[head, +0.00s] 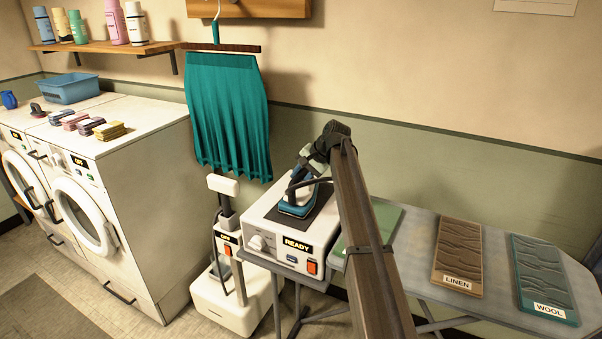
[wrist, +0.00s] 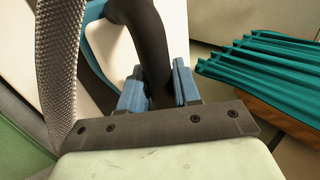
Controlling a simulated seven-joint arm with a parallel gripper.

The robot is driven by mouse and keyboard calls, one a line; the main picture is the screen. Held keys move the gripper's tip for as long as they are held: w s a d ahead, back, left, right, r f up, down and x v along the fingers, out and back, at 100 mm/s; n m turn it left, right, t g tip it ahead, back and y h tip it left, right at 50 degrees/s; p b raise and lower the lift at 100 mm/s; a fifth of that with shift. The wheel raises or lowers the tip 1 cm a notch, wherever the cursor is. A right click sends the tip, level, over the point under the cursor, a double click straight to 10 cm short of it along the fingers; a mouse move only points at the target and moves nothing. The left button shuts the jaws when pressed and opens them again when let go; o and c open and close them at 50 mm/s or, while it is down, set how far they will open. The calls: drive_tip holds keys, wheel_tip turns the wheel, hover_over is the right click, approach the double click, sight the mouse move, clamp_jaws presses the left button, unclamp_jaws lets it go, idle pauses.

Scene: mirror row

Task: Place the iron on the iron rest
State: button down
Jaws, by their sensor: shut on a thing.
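The iron (head: 297,201) is blue with a dark handle. In the head view it is at the iron rest (head: 318,206), a dark plate on top of a white unit (head: 262,228) labelled READY. The iron looks low over the plate or on it; I cannot tell whether it touches. My gripper (head: 311,170) comes from above right and is shut on the iron's handle. In the wrist view the blue finger pads of my gripper (wrist: 158,88) stand on both sides of the iron's dark handle (wrist: 148,40). My arm and gripper hide part of the iron and plate.
An ironing board (head: 410,262) at right bears a green pad (head: 385,222), a LINEN pad (head: 458,258) and a WOOL pad (head: 544,278). A teal skirt (head: 230,115) hangs behind. A white steamer (head: 230,300) stands left. Washing machines (head: 150,185) are further left.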

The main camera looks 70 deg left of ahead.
drive_tip(key=c, duration=0.8)
unclamp_jaws()
drive_tip(key=shift+f, duration=0.1)
drive_tip(key=v, duration=1.2)
